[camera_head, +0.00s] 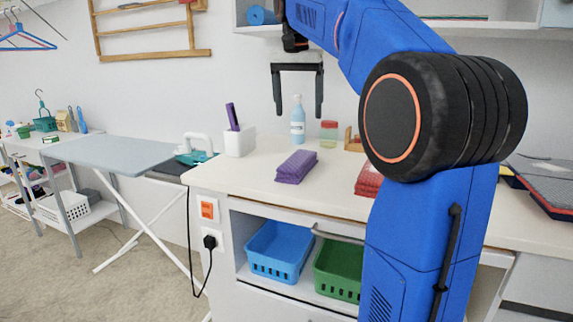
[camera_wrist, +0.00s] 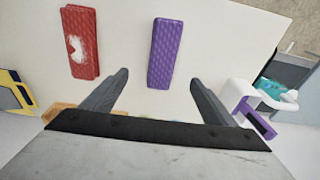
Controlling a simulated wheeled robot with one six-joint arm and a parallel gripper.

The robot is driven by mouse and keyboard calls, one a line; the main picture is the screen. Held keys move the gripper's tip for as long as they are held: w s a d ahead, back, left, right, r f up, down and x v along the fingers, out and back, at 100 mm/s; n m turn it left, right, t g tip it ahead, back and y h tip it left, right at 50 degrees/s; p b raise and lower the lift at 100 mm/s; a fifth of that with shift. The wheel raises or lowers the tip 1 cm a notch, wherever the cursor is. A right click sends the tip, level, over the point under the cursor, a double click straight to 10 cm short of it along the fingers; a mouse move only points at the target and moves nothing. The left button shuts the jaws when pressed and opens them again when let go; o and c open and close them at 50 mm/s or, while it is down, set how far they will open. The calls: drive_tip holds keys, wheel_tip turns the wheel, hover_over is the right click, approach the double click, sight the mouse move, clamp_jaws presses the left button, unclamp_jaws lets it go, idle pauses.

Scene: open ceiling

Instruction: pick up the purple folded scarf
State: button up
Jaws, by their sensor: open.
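The purple folded scarf (camera_head: 296,167) lies flat on the white counter (camera_head: 262,165), left of my arm in the head view. In the wrist view the scarf (camera_wrist: 165,53) is a narrow purple block with a quilted texture, lying beyond and roughly between my two fingers. My gripper (camera_head: 298,112) hangs above the back of the counter, above the scarf and apart from it. In the wrist view my gripper (camera_wrist: 158,82) has its fingers spread wide with nothing between the tips.
A red folded cloth (camera_wrist: 82,42) lies beside the scarf. A white holder (camera_head: 239,141) with a purple item, a blue bottle (camera_head: 298,122) and a red-lidded jar (camera_head: 328,134) stand behind it. An iron (camera_head: 195,150) is at left. Baskets (camera_head: 279,251) sit below the counter.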

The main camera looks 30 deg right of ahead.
approach(298, 158)
drive_tip(key=f, duration=0.5)
drive_tip(key=shift+s+d+f, duration=0.1)
drive_tip(key=shift+d+f, duration=0.05)
drive_tip(key=shift+d, duration=0.25)
drive_tip(key=shift+w+d+f, duration=0.1)
drive_tip(key=shift+w+f, duration=0.1)
drive_tip(key=shift+f, duration=0.65)
drive_tip(key=shift+w+d+f, duration=0.1)
drive_tip(key=shift+w+f, duration=0.1)
drive_tip(key=shift+f, duration=0.65)
drive_tip(key=shift+w+f, duration=0.2)
drive_tip(key=shift+f, duration=0.7)
drive_tip(key=c, duration=1.2)
